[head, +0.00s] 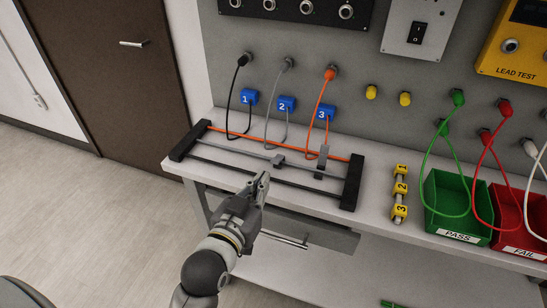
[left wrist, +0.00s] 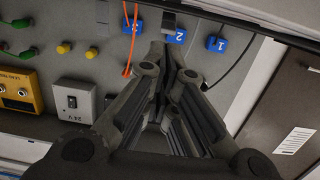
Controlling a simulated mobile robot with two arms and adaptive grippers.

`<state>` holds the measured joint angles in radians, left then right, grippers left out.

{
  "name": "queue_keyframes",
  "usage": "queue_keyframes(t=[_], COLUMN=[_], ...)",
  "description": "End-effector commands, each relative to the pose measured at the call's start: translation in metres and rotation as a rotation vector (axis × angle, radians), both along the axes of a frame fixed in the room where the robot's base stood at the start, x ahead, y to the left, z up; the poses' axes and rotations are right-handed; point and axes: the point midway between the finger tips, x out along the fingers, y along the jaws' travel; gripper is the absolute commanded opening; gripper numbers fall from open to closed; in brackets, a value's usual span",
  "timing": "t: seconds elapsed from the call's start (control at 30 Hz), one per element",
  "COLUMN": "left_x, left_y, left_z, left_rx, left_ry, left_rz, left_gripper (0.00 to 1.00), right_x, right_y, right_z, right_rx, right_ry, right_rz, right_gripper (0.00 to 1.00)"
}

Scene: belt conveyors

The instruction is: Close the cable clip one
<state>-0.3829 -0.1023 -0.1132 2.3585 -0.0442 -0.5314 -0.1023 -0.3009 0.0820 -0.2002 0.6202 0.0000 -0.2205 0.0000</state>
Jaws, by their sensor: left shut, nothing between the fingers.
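A black-ended rack (head: 351,183) lies on the bench with an orange rod, a grey rod and a dark rod. Two grey clip-like pieces sit on it: a low one (head: 278,160) near the middle and a taller upright one (head: 322,162) to its right. No number shows on either, so I cannot tell which is clip one. Blue tag 1 (head: 249,97) hangs on the black cable behind; it also shows in the left wrist view (left wrist: 215,44). My left gripper (head: 263,178) is shut and empty, in front of the rack, left of and nearer than the low piece. My right gripper is not in view.
Blue tags 2 (head: 287,104) and 3 (head: 325,112) are on the grey and orange cables. Yellow numbered pieces (head: 400,188) stand right of the rack, beside the green PASS bin (head: 462,239) and red FAIL bin (head: 508,243). Floor is free at left.

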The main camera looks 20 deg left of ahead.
Motion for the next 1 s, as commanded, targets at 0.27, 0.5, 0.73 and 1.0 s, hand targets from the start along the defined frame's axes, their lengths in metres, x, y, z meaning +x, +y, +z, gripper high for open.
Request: queue_keyframes(t=[0.27,0.5,0.73,1.0], left_x=[0.009,0.036,0.074,0.102], left_y=[0.004,0.003,0.001,0.0], left_z=[0.041,0.043,0.044,0.028], left_rx=[-0.013,-0.013,-0.012,-0.011], left_ry=[-0.149,-0.15,-0.147,-0.137], left_rz=[0.029,0.028,0.028,0.027], left_gripper=[0.0,0.0,0.0,0.0], right_x=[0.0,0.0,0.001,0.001], right_y=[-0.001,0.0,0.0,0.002], right_z=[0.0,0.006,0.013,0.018], right_rx=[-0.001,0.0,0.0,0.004], right_ry=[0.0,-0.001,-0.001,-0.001], right_rz=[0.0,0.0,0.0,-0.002], right_gripper=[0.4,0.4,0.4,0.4])
